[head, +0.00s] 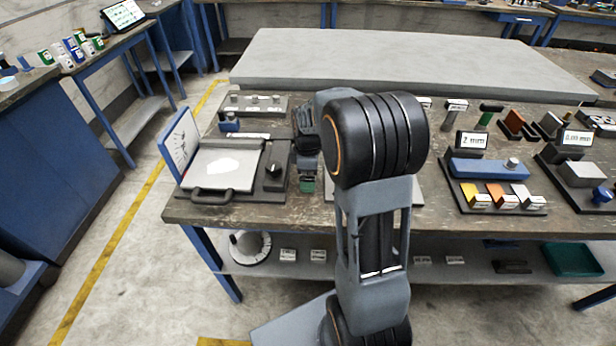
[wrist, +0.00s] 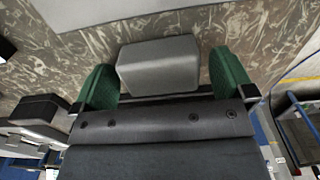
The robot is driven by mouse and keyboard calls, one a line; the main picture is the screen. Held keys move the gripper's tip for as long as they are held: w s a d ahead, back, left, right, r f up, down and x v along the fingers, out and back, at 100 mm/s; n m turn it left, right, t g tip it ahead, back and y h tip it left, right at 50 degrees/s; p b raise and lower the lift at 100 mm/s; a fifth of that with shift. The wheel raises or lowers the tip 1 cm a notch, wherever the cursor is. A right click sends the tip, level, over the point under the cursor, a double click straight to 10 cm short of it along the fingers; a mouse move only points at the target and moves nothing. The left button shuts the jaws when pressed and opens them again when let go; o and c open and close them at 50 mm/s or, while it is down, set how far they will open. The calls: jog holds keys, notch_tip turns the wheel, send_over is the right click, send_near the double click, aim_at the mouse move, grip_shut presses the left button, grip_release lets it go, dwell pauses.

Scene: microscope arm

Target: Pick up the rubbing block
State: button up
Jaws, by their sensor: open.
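A plain grey block with rounded edges, apparently the rubbing block (wrist: 158,66), lies on the worn tabletop in the wrist view. My gripper (wrist: 165,80) is open, with one green-padded finger on each side of the block. In the head view my gripper (head: 307,184) points down near the table's front edge. I cannot make out the block in the head view; my arm and gripper cover that area.
To the right is a dark tray with a blue bar (head: 488,168) and coloured blocks. A large grey slab (head: 400,62) spans the back.

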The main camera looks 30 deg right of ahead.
jog(key=c, duration=1)
jog(key=shift+r, duration=0.1)
jog(key=shift+r, duration=0.45)
notch_tip(320, 180, up, 2)
jog(key=shift+r+p, duration=0.25)
jog(key=shift+p, duration=0.05)
jog(key=s+r, duration=0.3)
jog(key=s, duration=0.1)
jog(key=s+r, duration=0.3)
jog(key=s, duration=0.2)
jog(key=s+a+r, duration=0.1)
jog(key=s+r, duration=0.2)
jog(key=s, duration=0.2)
jog(key=shift+r, duration=0.2)
